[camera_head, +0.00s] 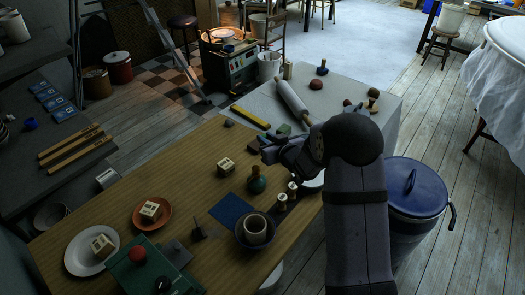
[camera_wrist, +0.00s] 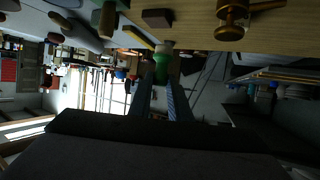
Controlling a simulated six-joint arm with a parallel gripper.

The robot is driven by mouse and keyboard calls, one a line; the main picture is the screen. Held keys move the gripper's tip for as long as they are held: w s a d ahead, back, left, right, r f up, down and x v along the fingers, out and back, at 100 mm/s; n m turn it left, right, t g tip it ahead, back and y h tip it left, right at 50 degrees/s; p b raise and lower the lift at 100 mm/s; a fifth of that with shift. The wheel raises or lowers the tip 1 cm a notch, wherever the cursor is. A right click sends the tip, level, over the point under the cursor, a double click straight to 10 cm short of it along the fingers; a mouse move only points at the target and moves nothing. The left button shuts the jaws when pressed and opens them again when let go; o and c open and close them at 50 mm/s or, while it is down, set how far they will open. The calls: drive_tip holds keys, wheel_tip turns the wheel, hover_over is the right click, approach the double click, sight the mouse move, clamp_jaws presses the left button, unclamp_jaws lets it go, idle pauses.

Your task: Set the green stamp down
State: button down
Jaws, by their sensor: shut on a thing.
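The green stamp (camera_wrist: 162,62) shows in the wrist view between the tips of my two fingers, with a pale part at its upper end in the picture. My gripper (camera_wrist: 164,82) is shut on it. In the head view my gripper (camera_head: 268,150) is over the right part of the wooden table (camera_head: 185,165), near the edge of the grey-white slab. The stamp is hard to make out there in the dark, and I cannot tell its height above the table.
A blue mat (camera_head: 230,208), a dark pot (camera_head: 254,231) and a small pale block (camera_head: 226,166) are nearby. A rolling pin (camera_head: 293,101) lies on the slab.

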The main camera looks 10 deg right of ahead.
drive_tip(key=shift+r, duration=0.1)
wheel_tip(320, 180, up, 5)
drive_tip(key=s+a+n+y, duration=0.1)
drive_tip(key=s, duration=0.1)
drive_tip(key=s+a+f+n+g+y+p, duration=0.1)
drive_tip(key=s, duration=0.1)
drive_tip(key=s+a+n+g+y+p, duration=0.1)
drive_tip(key=s, duration=0.2)
drive_tip(key=shift+s+a+f+n+y, duration=0.1)
drive_tip(key=shift+a+f+n+y, duration=0.2)
drive_tip(key=shift+a, duration=0.1)
drive_tip(key=s+a+r+n+g+y+p, duration=0.1)
drive_tip(key=s+a+n+g+y+p, duration=0.3)
drive_tip(key=s, duration=1.1)
drive_tip(key=s+a+r+n+g+y, duration=0.15)
drive_tip(key=s+a+n+g, duration=0.45)
drive_tip(key=s, duration=0.9)
drive_tip(key=shift+n+g, duration=0.3)
drive_tip(key=shift+g, duration=0.1)
drive_tip(key=shift+s+d+f, duration=0.1)
drive_tip(key=shift+d+f, duration=0.05)
drive_tip(key=shift+f, duration=2.5)
drive_tip(key=shift+s+d+f, duration=0.15)
drive_tip(key=shift+f, duration=2.45)
drive_tip(key=shift+s+d+f, duration=0.1)
drive_tip(key=shift+d+f, duration=0.05)
drive_tip(key=shift+f, duration=2.5)
drive_tip(key=shift+b, duration=0.3)
